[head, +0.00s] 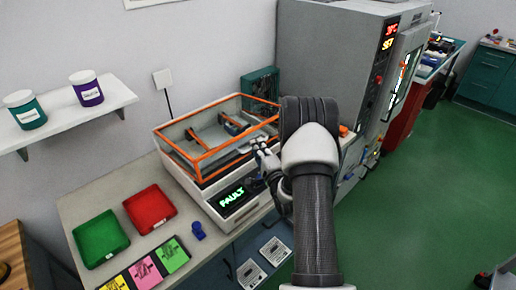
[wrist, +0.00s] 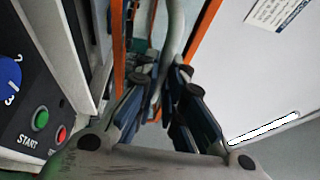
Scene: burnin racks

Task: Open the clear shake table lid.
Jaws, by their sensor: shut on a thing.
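The clear shake table lid (head: 202,158) has an orange frame and clear walls. In the head view it appears to sit down over the white shake table (head: 213,200), whose display reads FAULT in green. My gripper (head: 262,152) is at the lid's front right side, partly hidden by my arm. In the wrist view my gripper (wrist: 160,85) is shut on a grey curved bar (wrist: 174,35), which looks like the lid handle. Orange frame edges (wrist: 119,60) show beside it. The exact contact between the fingertips and bar is hard to see.
A green START button (wrist: 40,118) and a blue dial (wrist: 8,75) are close at left in the wrist view. A tall grey cabinet (head: 325,45) stands right.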

